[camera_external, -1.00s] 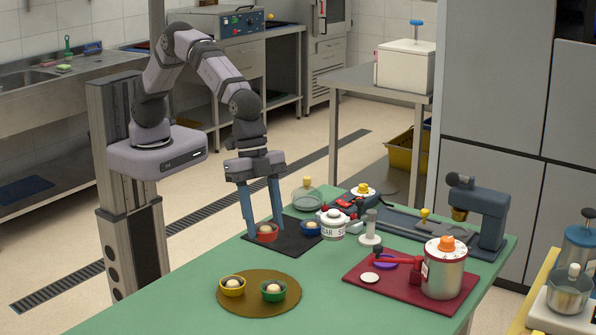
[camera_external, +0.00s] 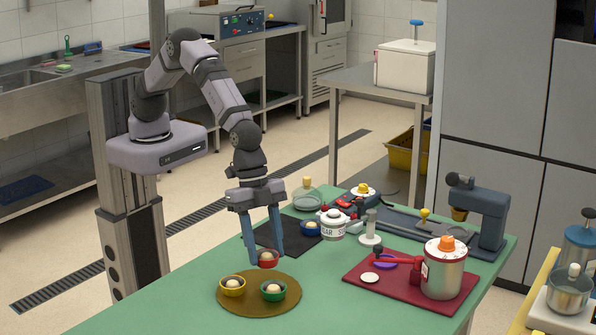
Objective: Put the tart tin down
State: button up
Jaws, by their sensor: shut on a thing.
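My gripper (camera_external: 265,260) is shut on a red tart tin (camera_external: 268,263) with a pale ball of filling in it. The tin is upright between the two blue fingers, at the back edge of the round brown mat (camera_external: 258,309). I cannot tell whether it touches the mat or hangs just above it. A yellow tin (camera_external: 232,290) and a green tin (camera_external: 273,294) sit on that mat, in front of the red one. A blue tin (camera_external: 311,229) sits on the black mat (camera_external: 268,237) behind.
A white sugar jar (camera_external: 332,228) stands right of the black mat. A dark red tray (camera_external: 372,293) at the right holds a large red-and-white canister (camera_external: 443,272) and a white disc. The green table (camera_external: 150,318) is clear at the front left.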

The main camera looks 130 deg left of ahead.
aim_at(265, 259)
jog(key=shift+f+p, duration=0.4)
jog(key=shift+f, duration=1.2)
jog(key=shift+f, duration=0.15)
jog(key=o, duration=1)
jog(key=shift+o, duration=0.2)
jog(key=shift+s+r, duration=0.1)
jog(key=shift+r, duration=0.45)
jog(key=b+v, duration=0.3)
jog(key=v, duration=0.8)
jog(key=s+a+f+n+g, duration=0.1)
jog(key=s+a, duration=0.3)
jog(key=s, duration=0.5)
jog(key=s+a+f+n+g, duration=0.1)
jog(key=s+a, duration=0.3)
jog(key=s, duration=0.6)
jog(key=s+a+f+n+g+y, duration=0.1)
jog(key=s+a, duration=0.3)
jog(key=s, duration=0.5)
jog(key=shift+s+a+n, duration=0.3)
jog(key=shift+a+n, duration=0.05)
jog(key=shift+n, duration=0.35)
